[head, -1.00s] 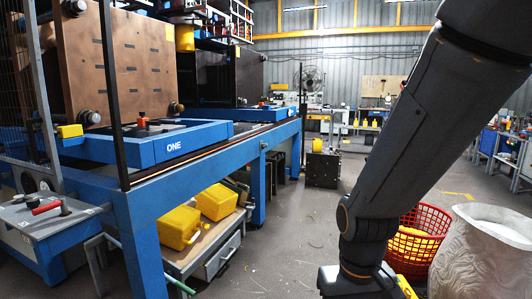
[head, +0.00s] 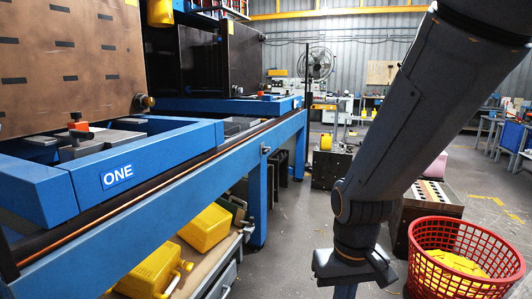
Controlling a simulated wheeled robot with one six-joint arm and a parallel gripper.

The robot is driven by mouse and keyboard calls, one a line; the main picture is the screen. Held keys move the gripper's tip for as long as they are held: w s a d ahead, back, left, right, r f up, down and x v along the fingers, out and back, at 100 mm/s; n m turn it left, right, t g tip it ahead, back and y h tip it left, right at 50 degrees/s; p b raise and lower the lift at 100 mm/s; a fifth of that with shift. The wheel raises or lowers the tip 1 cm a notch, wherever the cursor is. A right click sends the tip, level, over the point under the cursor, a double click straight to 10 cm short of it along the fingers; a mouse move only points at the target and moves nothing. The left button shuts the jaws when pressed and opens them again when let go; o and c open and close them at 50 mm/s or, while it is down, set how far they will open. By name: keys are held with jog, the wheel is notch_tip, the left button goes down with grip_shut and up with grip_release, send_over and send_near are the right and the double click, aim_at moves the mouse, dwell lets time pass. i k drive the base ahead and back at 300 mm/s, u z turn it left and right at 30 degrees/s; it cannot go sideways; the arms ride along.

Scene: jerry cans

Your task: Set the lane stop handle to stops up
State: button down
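No handle marked as the lane stop shows in the head view. A small orange-topped lever or knob (head: 78,128) stands on a grey block inside the blue frame (head: 165,155) labelled ONE, at the left. I cannot tell whether it is the lane stop handle, or how it is set. My arm comes down from the upper right and its wrist (head: 352,262) is at the bottom, right of the blue machine.
Yellow jerry cans (head: 205,228) lie on a low bench under the blue rail (head: 160,205). A red basket (head: 462,262) with yellow pieces stands at lower right, near a dark cabinet (head: 437,198). Grey floor is clear between the machine and my arm.

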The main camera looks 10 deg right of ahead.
aim_at(265, 151)
jog(key=i, duration=1.8)
jog(key=z, duration=0.6)
jog(key=i, duration=1.1)
jog(key=u, duration=1.95)
